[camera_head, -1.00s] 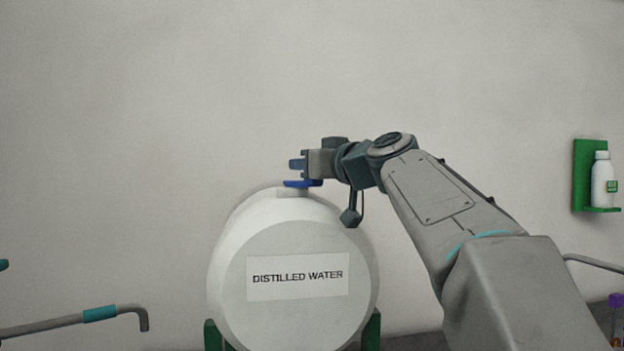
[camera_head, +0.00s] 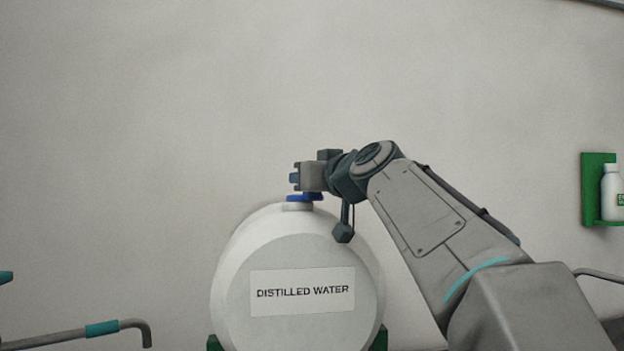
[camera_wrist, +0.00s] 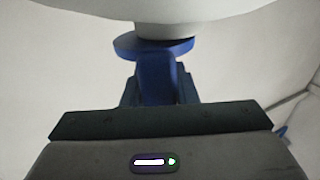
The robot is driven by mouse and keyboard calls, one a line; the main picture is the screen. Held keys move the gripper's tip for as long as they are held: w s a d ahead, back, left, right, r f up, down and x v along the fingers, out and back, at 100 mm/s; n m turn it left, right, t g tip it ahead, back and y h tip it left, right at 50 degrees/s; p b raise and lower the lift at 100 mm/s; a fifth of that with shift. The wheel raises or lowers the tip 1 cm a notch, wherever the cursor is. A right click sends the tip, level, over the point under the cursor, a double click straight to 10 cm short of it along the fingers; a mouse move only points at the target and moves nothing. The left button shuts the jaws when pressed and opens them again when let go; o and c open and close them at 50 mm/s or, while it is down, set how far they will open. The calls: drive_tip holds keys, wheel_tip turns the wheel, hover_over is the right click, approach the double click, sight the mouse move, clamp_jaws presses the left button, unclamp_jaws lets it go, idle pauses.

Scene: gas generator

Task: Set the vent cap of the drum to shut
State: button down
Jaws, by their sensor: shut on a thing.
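The white drum (camera_head: 235,280) labelled "DISTILLED WATER" lies on its side in the head view. Its blue vent cap (camera_head: 304,197) sits on a short white neck on top. My gripper (camera_head: 296,178) is at the cap, coming from the right. In the wrist view the cap (camera_wrist: 126,45) shows as a blue disc under the white neck, with a blue tab (camera_wrist: 156,78) reaching toward my gripper (camera_wrist: 157,100). The gripper is shut on this tab. The fingertips are partly hidden in both views.
A green stand (camera_head: 378,338) holds the drum. A pipe with a teal band (camera_head: 102,328) is at lower left. A white bottle (camera_head: 612,190) stands in a green wall holder (camera_head: 592,190) at right. The wall behind the drum is bare.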

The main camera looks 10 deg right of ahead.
drive_tip(key=shift+s+a, duration=0.1)
drive_tip(key=shift+a, duration=0.35)
drive_tip(key=c, duration=1.6)
unclamp_jaws()
drive_tip(key=o, duration=0.4)
drive_tip(key=shift+a, duration=0.3)
drive_tip(key=shift+o, duration=0.2)
drive_tip(key=shift+a, duration=0.2)
drive_tip(key=shift+d, duration=0.55)
drive_tip(key=b+v, duration=0.3)
drive_tip(key=v, duration=1)
drive_tip(key=shift+s+d, duration=0.2)
drive_tip(key=shift+s, duration=0.2)
